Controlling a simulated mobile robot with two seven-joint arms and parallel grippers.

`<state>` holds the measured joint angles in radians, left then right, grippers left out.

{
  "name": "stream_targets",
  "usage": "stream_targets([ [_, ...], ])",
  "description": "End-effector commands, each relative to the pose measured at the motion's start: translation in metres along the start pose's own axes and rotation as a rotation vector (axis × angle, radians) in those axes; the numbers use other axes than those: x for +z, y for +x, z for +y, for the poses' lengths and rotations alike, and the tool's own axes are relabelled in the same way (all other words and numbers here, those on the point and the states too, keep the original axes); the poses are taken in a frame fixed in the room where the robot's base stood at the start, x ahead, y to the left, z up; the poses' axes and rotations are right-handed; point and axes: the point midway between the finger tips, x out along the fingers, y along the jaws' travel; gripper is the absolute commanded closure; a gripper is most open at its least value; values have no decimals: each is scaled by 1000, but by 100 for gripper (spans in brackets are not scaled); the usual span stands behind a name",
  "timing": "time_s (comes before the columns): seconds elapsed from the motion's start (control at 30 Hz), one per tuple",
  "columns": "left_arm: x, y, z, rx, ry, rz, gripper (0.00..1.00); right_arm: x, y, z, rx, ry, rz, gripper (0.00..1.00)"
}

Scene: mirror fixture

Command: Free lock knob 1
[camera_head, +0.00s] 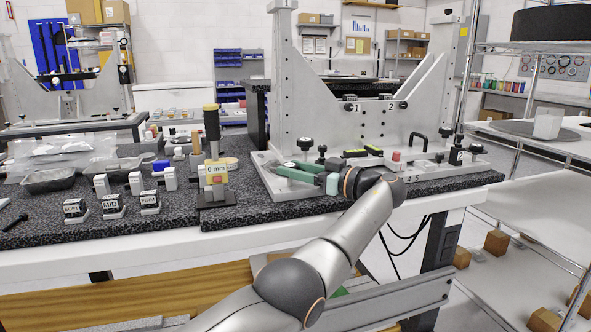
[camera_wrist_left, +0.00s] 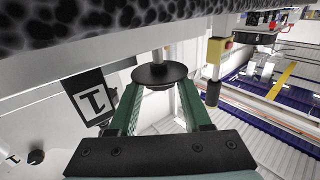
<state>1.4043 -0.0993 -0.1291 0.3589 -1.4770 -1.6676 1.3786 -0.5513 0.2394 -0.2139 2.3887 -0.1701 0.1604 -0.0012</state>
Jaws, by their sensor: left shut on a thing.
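My left gripper (camera_head: 280,170) reaches the left front of the grey mirror fixture (camera_head: 310,78), its green fingers lying low over the base. In the left wrist view the two green fingers (camera_wrist_left: 159,92) stand either side of a black round knob (camera_wrist_left: 160,75) on a pale stem and are shut on it. A black plate marked 1 (camera_wrist_left: 90,103) sits beside this knob, which fits lock knob 1. Two other black knobs (camera_head: 305,144) stand just behind. My right gripper is not in view.
A black post with a yellow gauge block (camera_head: 216,172) reading 0 mm stands left of the gripper. Labelled blocks (camera_head: 111,205) stand at the front left of the dark speckled tabletop. A black handle (camera_head: 418,142) is on the right.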

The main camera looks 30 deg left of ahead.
Motion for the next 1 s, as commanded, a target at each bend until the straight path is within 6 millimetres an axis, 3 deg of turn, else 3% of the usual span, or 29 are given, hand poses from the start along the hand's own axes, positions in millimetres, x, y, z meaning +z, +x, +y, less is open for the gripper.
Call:
stream_targets([
  [0.37, 0, 1, -1, -4, 0, -2, 100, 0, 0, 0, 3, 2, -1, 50],
  [0.4, 0, 1, -1, -4, 0, -2, 49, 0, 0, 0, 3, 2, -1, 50],
  [0.67, 0, 1, 0, -2, 0, -1, 21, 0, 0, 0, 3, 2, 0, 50],
  [1.0, -1, 0, 1, 3, -1, 0, 21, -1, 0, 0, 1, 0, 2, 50],
])
